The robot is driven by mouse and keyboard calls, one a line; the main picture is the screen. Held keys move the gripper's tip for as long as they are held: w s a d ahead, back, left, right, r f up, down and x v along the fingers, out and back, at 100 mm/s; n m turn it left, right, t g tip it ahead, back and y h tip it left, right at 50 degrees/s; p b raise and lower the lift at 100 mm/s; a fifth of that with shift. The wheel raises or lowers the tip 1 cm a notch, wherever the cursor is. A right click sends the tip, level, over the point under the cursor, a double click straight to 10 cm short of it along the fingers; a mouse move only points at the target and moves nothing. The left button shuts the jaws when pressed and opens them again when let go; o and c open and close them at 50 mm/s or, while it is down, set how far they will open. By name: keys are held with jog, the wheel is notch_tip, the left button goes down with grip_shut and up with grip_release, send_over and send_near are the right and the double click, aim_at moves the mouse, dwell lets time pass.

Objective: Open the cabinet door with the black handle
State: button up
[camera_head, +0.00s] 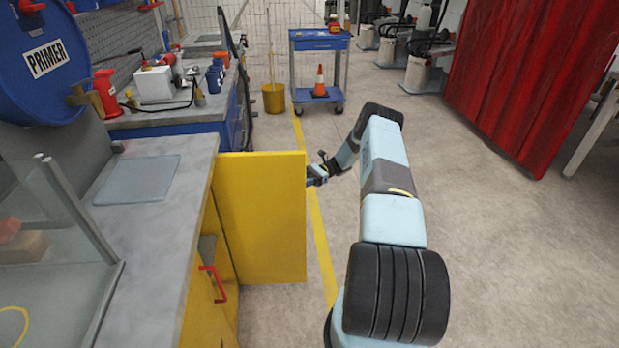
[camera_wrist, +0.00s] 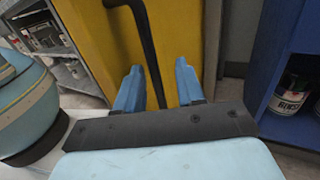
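The yellow cabinet door (camera_head: 262,220) stands swung out from the bench front in the head view, roughly square to it. Its yellow face (camera_wrist: 190,40) also fills the middle of the wrist view. The black handle (camera_wrist: 148,40) is a vertical bar on that face, hidden in the head view. My gripper (camera_head: 318,172) is at the door's outer edge, partly hidden behind it. In the wrist view the blue fingers of my gripper (camera_wrist: 160,85) are apart, with the handle's lower part between them, nearer the left finger. I cannot tell whether they touch it.
A red handle (camera_head: 216,284) is on the nearer yellow cabinet front. A blue cabinet (camera_wrist: 295,60) with a can (camera_wrist: 290,95) stands right in the wrist view. A blue cart (camera_head: 320,45) and yellow bin (camera_head: 273,98) stand farther back. Floor right of my arm is clear.

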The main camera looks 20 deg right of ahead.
jog(key=w+d, duration=0.2)
jog(key=d, duration=1)
jog(key=shift+w, duration=0.15)
jog(key=shift+d+f, duration=0.1)
jog(key=w+a+r+n+g+h, duration=0.1)
jog(key=w+a+r+n+h, duration=0.25)
jog(key=r, duration=0.95)
jog(key=s+a+r+n+h, duration=0.25)
jog(key=a+r, duration=0.35)
jog(key=r, duration=0.4)
jog(key=s+a+r+n+t+h, duration=0.1)
jog(key=s+a+r+h, duration=0.3)
jog(key=r, duration=0.5)
jog(key=s+a+r+n+h, duration=0.1)
jog(key=s+a+r+h, duration=0.15)
jog(key=a+r, duration=0.6)
jog(key=s+a+r+n+t+h, duration=0.2)
jog(key=s+r, duration=0.4)
jog(key=s, duration=0.3)
jog(key=s+a+r+n+t+h, duration=0.1)
jog(key=s+a+r+n, duration=0.1)
jog(key=s+r, duration=0.65)
jog(key=s+f+n+t+h, duration=0.1)
jog(key=s+f+n+t, duration=0.1)
jog(key=s, duration=0.9)
jog(key=s+f+n+t+h, duration=0.1)
jog(key=s+n+t, duration=0.1)
jog(key=s, duration=0.9)
jog(key=shift+s+f+t, duration=0.4)
jog(key=shift+t, duration=0.3)
